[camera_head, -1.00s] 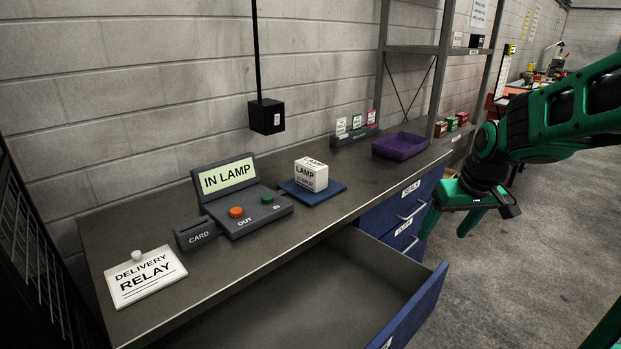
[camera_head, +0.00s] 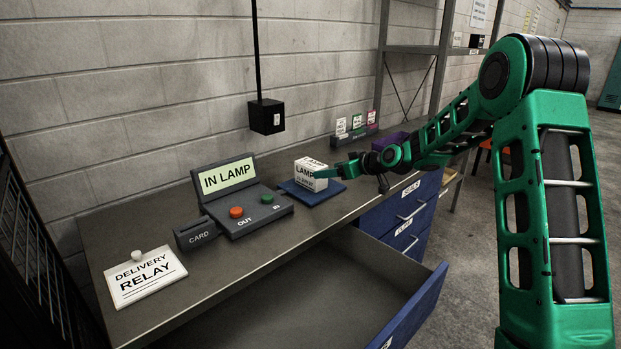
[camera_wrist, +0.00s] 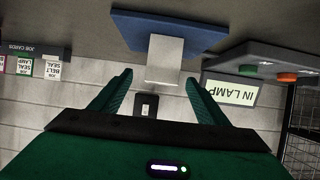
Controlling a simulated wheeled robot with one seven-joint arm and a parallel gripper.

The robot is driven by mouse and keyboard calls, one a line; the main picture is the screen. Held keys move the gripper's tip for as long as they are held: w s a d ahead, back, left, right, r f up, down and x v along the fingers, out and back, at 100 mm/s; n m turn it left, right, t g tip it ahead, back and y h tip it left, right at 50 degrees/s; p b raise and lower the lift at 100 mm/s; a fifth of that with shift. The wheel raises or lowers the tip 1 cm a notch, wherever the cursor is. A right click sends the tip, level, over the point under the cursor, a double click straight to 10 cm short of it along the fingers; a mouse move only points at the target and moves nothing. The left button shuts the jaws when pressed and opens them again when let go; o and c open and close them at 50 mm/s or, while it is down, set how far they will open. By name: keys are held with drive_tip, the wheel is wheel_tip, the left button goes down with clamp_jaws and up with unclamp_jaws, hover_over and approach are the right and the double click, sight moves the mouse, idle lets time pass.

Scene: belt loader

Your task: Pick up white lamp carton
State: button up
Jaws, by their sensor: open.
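The white lamp carton (camera_head: 310,172) stands on a blue pad (camera_head: 318,196) on the bench, with "LAMP" printed on it. My gripper (camera_head: 338,173) is at the carton's right side in the head view, and one finger overlaps part of its face. In the wrist view my gripper (camera_wrist: 158,80) is open, its two green fingers spread wide. The carton (camera_wrist: 172,60) shows just beyond and between the fingertips there, near the right finger. It does not look gripped. The wrist view is turned upside down.
A grey console (camera_head: 247,207) reading "IN LAMP" stands left of the carton, with a card slot (camera_head: 196,233) and a delivery relay card (camera_head: 144,275). An open drawer (camera_head: 415,310) juts out below the bench. A purple tray (camera_head: 390,141) and job cards (camera_head: 357,128) lie behind my arm.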

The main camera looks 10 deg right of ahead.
sight(311, 172)
drive_tip(key=x, duration=0.5)
drive_tip(key=shift+a+x, duration=0.25)
drive_tip(key=shift+x, duration=2.45)
drive_tip(key=shift+d+r, duration=0.1)
drive_tip(key=shift+r, duration=0.05)
drive_tip(key=c, duration=1.3)
drive_tip(key=shift+r, duration=0.1)
